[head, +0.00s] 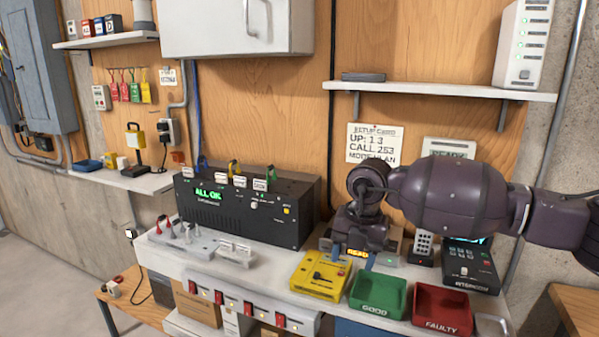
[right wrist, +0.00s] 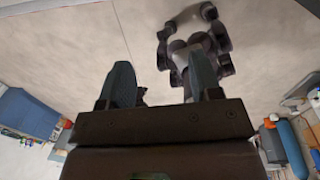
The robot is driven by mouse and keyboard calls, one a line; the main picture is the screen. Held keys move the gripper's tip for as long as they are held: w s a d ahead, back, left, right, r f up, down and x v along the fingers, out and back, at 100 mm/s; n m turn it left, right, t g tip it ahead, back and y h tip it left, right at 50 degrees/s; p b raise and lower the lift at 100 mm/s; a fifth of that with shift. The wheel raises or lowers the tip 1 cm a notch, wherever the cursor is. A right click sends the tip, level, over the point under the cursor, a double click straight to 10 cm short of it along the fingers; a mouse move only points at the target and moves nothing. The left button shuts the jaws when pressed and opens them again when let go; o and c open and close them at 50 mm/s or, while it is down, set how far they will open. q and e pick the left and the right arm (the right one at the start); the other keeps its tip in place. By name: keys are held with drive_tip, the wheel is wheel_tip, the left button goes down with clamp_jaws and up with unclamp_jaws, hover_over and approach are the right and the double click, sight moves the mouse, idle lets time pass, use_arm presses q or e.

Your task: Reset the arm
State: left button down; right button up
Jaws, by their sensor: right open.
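My right arm comes in from the right in the head view, raised in front of the wall above the bench. My right gripper (head: 352,256) hangs at its end, over the back of the bench behind the yellow box (head: 318,277). The right wrist view also shows the gripper (right wrist: 163,85) open and empty, with pale floor beyond. The arm and gripper hide part of a device with a lit display behind them. My left gripper is in neither view.
A green GOOD tray (head: 379,312) and a red FAULTY tray (head: 442,327) stand at the bench front. A black ALL OK unit (head: 245,212) stands left of the gripper. A dark device (head: 470,268) is on the right. A shelf (head: 440,91) is above my arm.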

drive_tip(key=s+a+r+n+t+y, duration=0.2)
drive_tip(key=s+a+r+n+y, duration=0.15)
drive_tip(key=a+r+y, duration=1.3)
drive_tip(key=w+d+f+m+t+h, duration=0.1)
drive_tip(key=d+f+m+t+h, duration=0.4)
drive_tip(key=d+f+m+t, duration=0.6)
drive_tip(key=w+d+f+m+t+h, duration=0.1)
drive_tip(key=d+f+m+t+h, duration=0.45)
drive_tip(key=f+m, duration=0.8)
drive_tip(key=s+d+f+m+g+h, duration=0.3)
drive_tip(key=s+d+f+m, duration=0.2)
drive_tip(key=s+d+f, duration=0.3)
drive_tip(key=s+d+f+m+g+h, duration=0.4)
drive_tip(key=s+d+f, duration=0.5)
drive_tip(key=s+f, duration=0.7)
drive_tip(key=shift+s+f+m, duration=0.25)
drive_tip(key=shift+s+m, duration=0.45)
drive_tip(key=shift+s, duration=0.55)
clamp_jaws()
